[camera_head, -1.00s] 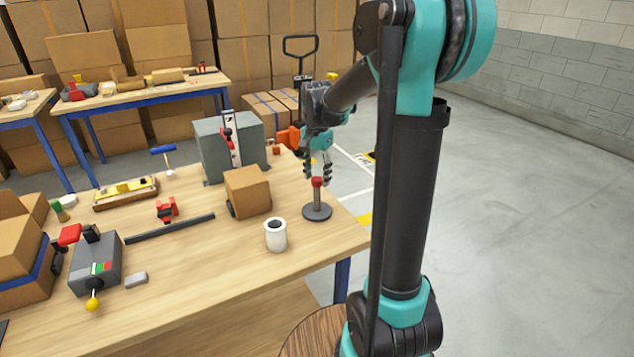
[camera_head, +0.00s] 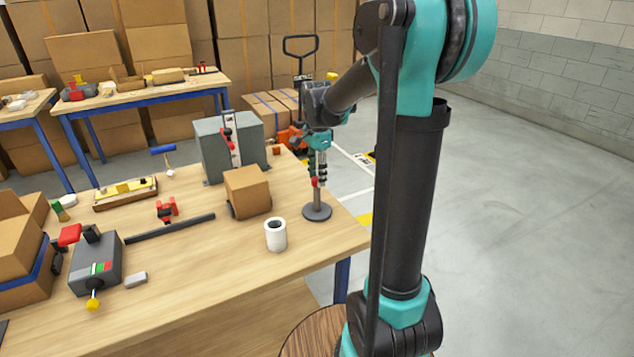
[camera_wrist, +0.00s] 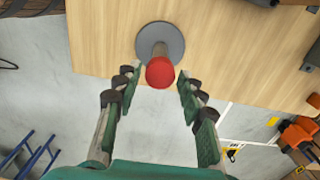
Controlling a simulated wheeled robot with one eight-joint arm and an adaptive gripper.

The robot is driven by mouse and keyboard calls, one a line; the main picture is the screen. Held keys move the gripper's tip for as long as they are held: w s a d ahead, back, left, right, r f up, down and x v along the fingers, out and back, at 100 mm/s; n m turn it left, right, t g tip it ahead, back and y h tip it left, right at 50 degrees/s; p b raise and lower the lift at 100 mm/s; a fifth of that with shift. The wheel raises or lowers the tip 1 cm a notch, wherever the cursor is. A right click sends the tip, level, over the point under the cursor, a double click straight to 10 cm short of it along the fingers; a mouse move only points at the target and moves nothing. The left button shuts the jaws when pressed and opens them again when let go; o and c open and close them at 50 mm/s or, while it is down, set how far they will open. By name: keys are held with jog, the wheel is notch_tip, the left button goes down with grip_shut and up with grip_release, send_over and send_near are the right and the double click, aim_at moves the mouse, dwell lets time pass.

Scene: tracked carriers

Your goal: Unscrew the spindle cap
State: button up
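The spindle is a grey rod on a round dark base (camera_head: 317,212), standing upright near the right end of the workbench. Its red cap (camera_head: 314,182) is on top, partly hidden by my fingers in the head view. My gripper (camera_head: 318,178) points down over the spindle with its fingertips at about the cap's height. In the wrist view, the red cap (camera_wrist: 160,73) lies between the fingertips of my gripper (camera_wrist: 155,76). The fingers are apart, with gaps visible on both sides of the cap. The base also shows there (camera_wrist: 174,34).
A cardboard box (camera_head: 247,191) and a white cup-like cylinder (camera_head: 275,236) stand left of the spindle. A grey block-shaped machine (camera_head: 212,150) is behind. The bench's right edge is close to the spindle. Bench top is clear in front.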

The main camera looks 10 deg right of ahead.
jog(key=c, duration=0.6)
jog(key=n, duration=0.3)
jog(key=shift+n, duration=0.4)
jog(key=shift+c, duration=0.2)
jog(key=n, duration=0.3)
jog(key=shift+n, duration=1.5)
jog(key=shift+n, duration=1.1)
jog(key=n, duration=0.3)
jog(key=shift+n, duration=0.3)
jog(key=n, duration=0.4)
